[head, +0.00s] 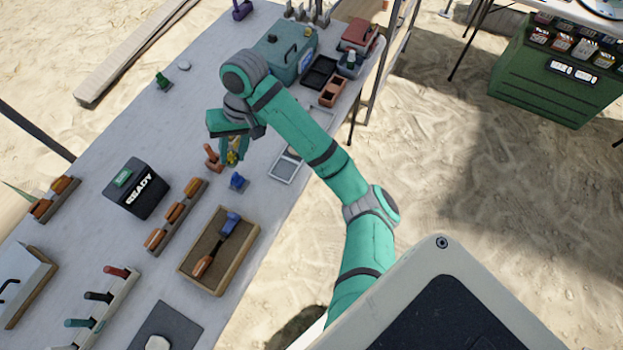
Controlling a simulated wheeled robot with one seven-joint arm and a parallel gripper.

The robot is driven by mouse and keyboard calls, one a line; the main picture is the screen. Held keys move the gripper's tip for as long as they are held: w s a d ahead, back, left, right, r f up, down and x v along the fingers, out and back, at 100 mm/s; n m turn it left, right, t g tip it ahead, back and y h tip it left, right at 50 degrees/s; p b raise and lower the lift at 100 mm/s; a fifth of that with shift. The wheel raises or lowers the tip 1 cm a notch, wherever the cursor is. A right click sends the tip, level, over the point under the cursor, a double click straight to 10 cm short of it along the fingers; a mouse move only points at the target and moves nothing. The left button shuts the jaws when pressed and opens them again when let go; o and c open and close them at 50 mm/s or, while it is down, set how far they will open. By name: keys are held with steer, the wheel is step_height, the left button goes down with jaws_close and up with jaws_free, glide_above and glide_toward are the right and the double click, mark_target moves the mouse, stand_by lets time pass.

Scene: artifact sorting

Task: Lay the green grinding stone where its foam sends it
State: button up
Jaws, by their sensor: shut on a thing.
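My gripper (231,148) hangs over the grey table, left of the table's middle right edge. It is shut on a small yellowish thing (232,157), mostly hidden by the teal fingers, so I cannot tell what it is. A small dark green piece (162,80) stands on the table at upper left, apart from my gripper; I cannot tell whether it is the grinding stone. No foam can be clearly made out.
An orange-brown piece (212,157) and a blue piece (238,182) stand close to my gripper. A black READY box (150,200), a rack of orange-handled tools (178,216) and a wooden tray (187,265) are nearer. A teal case (285,52) stands beyond. The table's upper left is mostly clear.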

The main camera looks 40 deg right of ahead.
steer(key=s+d+m+h, duration=0.1)
steer(key=s+d+m, duration=0.3)
steer(key=s+d, duration=0.6)
steer(key=s+d+m+t, duration=0.1)
steer(key=s+d+m, duration=0.3)
steer(key=s+d, duration=0.6)
steer(key=s+f, duration=0.1)
steer(key=s, duration=0.4)
steer(key=shift+t+h, duration=0.3)
steer(key=shift+h, duration=0.1)
steer(key=shift+w+a+f, duration=0.9)
steer(key=shift+w+f, duration=1.2)
steer(key=shift+w, duration=0.05)
steer(key=shift+w+a+f, duration=0.9)
steer(key=shift+w+f, duration=1.15)
steer(key=shift+w, duration=0.1)
steer(key=shift+w+a+f, duration=0.9)
steer(key=shift+w+f, duration=1.2)
steer(key=shift+w, duration=0.05)
steer(key=o, duration=1)
